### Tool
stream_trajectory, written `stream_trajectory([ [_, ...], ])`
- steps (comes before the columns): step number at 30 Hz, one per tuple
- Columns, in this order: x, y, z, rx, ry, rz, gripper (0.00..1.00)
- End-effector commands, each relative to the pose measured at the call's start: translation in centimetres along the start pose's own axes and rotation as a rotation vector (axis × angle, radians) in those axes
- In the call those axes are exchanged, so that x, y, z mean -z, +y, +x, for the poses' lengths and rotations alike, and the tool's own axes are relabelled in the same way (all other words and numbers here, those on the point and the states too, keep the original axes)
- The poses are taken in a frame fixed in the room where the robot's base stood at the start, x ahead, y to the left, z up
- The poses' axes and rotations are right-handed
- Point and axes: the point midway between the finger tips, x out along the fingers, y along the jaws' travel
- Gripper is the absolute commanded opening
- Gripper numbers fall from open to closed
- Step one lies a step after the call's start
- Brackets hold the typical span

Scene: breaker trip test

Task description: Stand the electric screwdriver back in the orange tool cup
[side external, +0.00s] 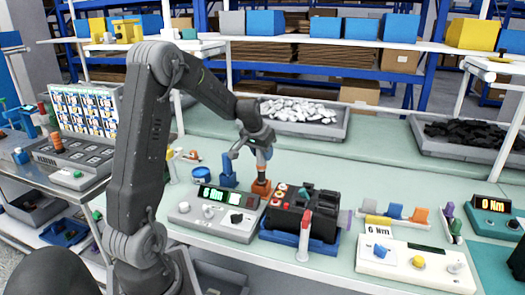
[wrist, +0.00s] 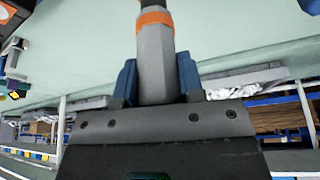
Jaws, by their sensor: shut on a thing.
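The electric screwdriver (side external: 262,160) has a grey body, an orange band and a dark lower part. In the side external view it hangs nearly upright under my gripper (side external: 256,147). Its dark lower end meets the top of the orange tool cup (side external: 261,188); I cannot tell how far inside it is. In the wrist view my gripper (wrist: 157,85) has its blue pads shut on both sides of the grey screwdriver body (wrist: 155,58). The screwdriver's far end runs out of the top of that view, and the cup is not visible there.
A grey meter box (side external: 213,219) stands front-left of the cup. A black breaker unit (side external: 303,215) in a blue holder stands close on the right. A blue stand (side external: 228,172) is just left of the cup. Grey bins (side external: 300,137) line the back; green bench lies open between.

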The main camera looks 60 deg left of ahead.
Motion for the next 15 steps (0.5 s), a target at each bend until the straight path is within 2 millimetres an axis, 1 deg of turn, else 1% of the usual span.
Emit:
stream_trajectory([
  [15, -0.4, 0.0, 1.1, 0.001, 0.002, 0.0, 0.12],
])
